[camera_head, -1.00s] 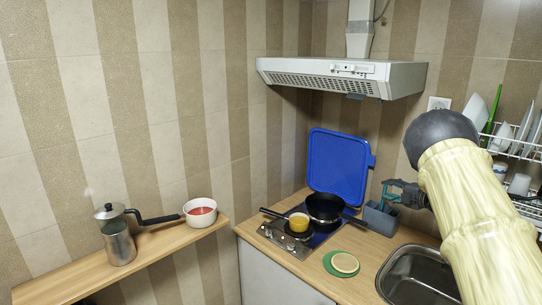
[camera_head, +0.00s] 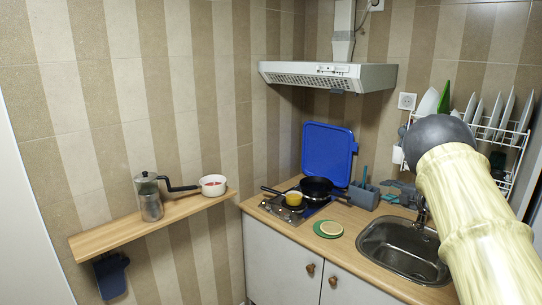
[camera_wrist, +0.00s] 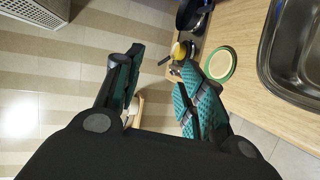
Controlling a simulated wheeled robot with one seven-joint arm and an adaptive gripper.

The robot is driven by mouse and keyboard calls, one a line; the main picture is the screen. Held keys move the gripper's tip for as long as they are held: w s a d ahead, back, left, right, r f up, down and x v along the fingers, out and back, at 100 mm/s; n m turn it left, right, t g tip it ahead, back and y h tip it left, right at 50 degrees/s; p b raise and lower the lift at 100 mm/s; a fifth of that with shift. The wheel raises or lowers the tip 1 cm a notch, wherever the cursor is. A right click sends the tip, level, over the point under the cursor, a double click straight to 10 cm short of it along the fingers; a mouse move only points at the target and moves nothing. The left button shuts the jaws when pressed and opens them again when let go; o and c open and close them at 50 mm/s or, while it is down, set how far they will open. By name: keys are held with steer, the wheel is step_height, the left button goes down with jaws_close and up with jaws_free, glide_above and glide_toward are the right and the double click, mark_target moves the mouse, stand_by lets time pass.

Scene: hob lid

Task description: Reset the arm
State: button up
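My gripper (camera_wrist: 158,78) is open and empty in the wrist view, its two teal-padded fingers apart. In the head view my gripper (camera_head: 398,190) is partly hidden behind my arm, to the right of the grey utensil holder. The blue hob lid (camera_head: 327,150) stands raised against the back wall. My gripper is apart from it, to its right. The hob (camera_head: 284,212) is uncovered in front of the lid. A black frying pan (camera_head: 316,188) and a small yellow pot (camera_head: 294,198) stand on it.
The grey utensil holder (camera_head: 364,195) stands right of the pan. The range hood (camera_head: 328,76) hangs above. A dish rack (camera_head: 500,135) is at right. A wooden shelf (camera_head: 110,237) holds a moka pot and white saucepan.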

steer(key=s+a+f+m+g+h+b, duration=0.15)
steer(key=s+f+m+b, duration=0.35)
steer(key=f, duration=0.7)
steer(key=s+a+f+m+h+b, duration=0.1)
steer(key=s+a+f+m, duration=0.1)
steer(key=s+f, duration=0.65)
steer(key=s+a+f+m+g+h+b, duration=0.15)
steer(key=s+f+m, duration=0.25)
steer(key=f, duration=1)
steer(key=s+a+f+m+g+h+b, duration=0.1)
steer(key=s+a+f+m+b, duration=0.2)
steer(key=s+f, duration=0.5)
steer(key=s+a+f+m+g+h+b, duration=0.1)
steer(key=s+a+f+m+b, duration=0.15)
steer(key=s+f, duration=0.65)
steer(key=s+a+f+m+g+b, duration=0.2)
steer(key=s+a+f+g+b, duration=0.1)
steer(key=s, duration=1)
steer(key=s+a+f+m+g+b, duration=0.2)
steer(key=s+a+f, duration=0.3)
steer(key=s, duration=0.8)
steer(key=s+a+f+m+g+b, duration=0.3)
steer(key=s+a+f+b, duration=0.1)
steer(key=s, duration=0.9)
steer(key=shift+a+g, duration=0.2)
steer(key=shift+g, duration=0.2)
steer(key=shift+f, duration=0.1)
steer(key=shift+c, duration=0.5)
